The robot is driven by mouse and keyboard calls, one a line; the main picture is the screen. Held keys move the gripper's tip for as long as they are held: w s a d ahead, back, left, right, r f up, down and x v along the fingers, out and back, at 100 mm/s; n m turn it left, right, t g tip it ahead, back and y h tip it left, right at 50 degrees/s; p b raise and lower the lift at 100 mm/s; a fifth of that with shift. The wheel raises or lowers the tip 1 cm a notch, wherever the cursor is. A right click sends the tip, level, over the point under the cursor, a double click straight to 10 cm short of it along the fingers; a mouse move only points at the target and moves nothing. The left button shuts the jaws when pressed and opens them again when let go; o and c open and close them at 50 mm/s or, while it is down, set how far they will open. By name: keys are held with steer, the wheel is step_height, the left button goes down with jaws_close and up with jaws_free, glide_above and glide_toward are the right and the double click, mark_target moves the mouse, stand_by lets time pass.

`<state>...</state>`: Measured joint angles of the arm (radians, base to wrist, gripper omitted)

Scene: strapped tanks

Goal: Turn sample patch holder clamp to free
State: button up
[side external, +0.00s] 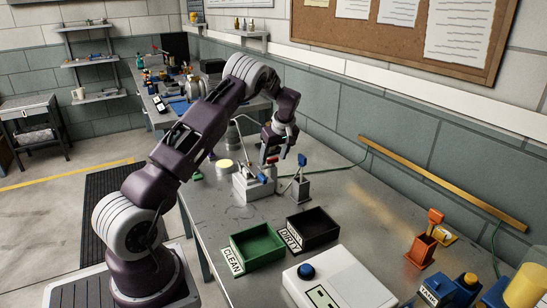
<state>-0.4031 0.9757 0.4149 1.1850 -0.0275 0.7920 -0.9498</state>
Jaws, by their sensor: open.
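My gripper (271,158) points down above the bench, just over a light grey block fixture (246,190). It is open, and I see nothing held between its fingers. The fixture has small blue and red parts (264,178) on its top. A separate small grey stand with a blue top (301,187) stands just to the right of it. One of these is probably the sample patch holder with its clamp, but the view is too small to tell which. The clamp's position cannot be read. Whether my fingers touch the fixture is also unclear.
A green CLEAN bin (257,247) and a black DIRTY bin (313,229) sit in front of the fixture. A white box with a blue button (307,271) is nearer. An orange holder (421,250) stands right. A round yellow-topped item (224,167) is left of the fixture.

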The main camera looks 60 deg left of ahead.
steer(key=shift+a+f, duration=0.1)
steer(key=shift+f, duration=0.15)
jaws_close()
steer(key=shift+m, duration=0.3)
steer(key=m+t, duration=0.1)
steer(key=m, duration=0.2)
steer(key=shift+s+m+t, duration=0.15)
steer(key=shift+m+t, duration=0.15)
steer(key=m, duration=0.2)
steer(key=m+t+h, duration=0.1)
steer(key=m, duration=0.1)
steer(key=shift+s+a+m+t, duration=0.1)
steer(key=shift+a+m+t, duration=0.05)
steer(key=shift+m+t, duration=0.15)
steer(key=m, duration=0.2)
steer(key=m+t+h, duration=0.1)
steer(key=m, duration=0.1)
steer(key=shift+a+h, duration=0.1)
steer(key=shift+h, duration=0.2)
steer(key=shift+m+h, duration=0.9)
steer(key=shift+m, duration=1.6)
